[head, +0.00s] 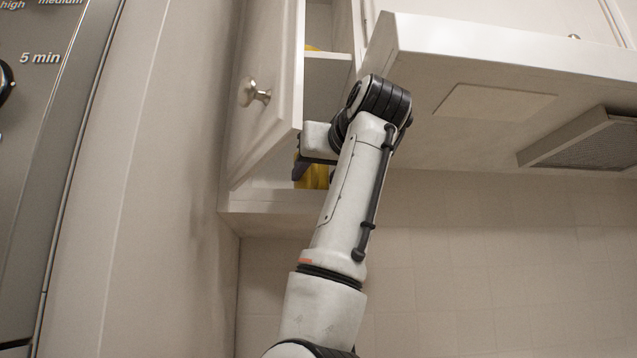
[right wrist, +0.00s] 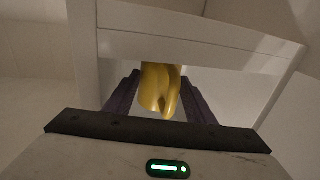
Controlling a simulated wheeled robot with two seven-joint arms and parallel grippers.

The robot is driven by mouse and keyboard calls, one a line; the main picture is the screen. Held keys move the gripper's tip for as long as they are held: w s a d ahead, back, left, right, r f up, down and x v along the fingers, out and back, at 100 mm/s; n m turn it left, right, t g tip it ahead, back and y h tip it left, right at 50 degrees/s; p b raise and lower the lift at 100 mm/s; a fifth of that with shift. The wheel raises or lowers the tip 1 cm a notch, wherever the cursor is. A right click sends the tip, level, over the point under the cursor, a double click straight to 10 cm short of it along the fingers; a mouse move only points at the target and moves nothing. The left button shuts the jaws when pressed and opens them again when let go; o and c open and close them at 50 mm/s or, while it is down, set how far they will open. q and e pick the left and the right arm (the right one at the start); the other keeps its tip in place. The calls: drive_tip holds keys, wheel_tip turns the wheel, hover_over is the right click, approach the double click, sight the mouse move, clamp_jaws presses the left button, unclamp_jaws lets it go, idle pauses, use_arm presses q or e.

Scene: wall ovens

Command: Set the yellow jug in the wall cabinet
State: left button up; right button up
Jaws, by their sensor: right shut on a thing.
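The yellow jug (head: 313,176) shows low in the opening of the wall cabinet (head: 327,74), partly hidden behind my right gripper (head: 300,172) and arm. In the right wrist view the jug (right wrist: 160,88) sits between the two dark fingers of my right gripper (right wrist: 160,100), which is shut on it. The cabinet door (head: 265,85) with a round knob stands open on the left. I cannot tell whether the jug touches the cabinet's bottom shelf. My left gripper is not in view.
A range hood (head: 500,75) juts out close to the right of my right arm. A shelf (head: 328,58) divides the cabinet, with a bit of something yellow (head: 312,48) above it. An oven front (head: 35,110) stands at the far left. Bare tiled wall (head: 480,260) lies below the hood.

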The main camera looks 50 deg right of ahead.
drive_tip(key=shift+f, duration=0.75)
drive_tip(key=o, duration=1.2)
drive_tip(key=shift+c, duration=0.2)
drive_tip(key=shift+a+r, duration=0.1)
drive_tip(key=shift+r, duration=0.15)
drive_tip(key=b+v, duration=0.1)
drive_tip(key=v, duration=1.1)
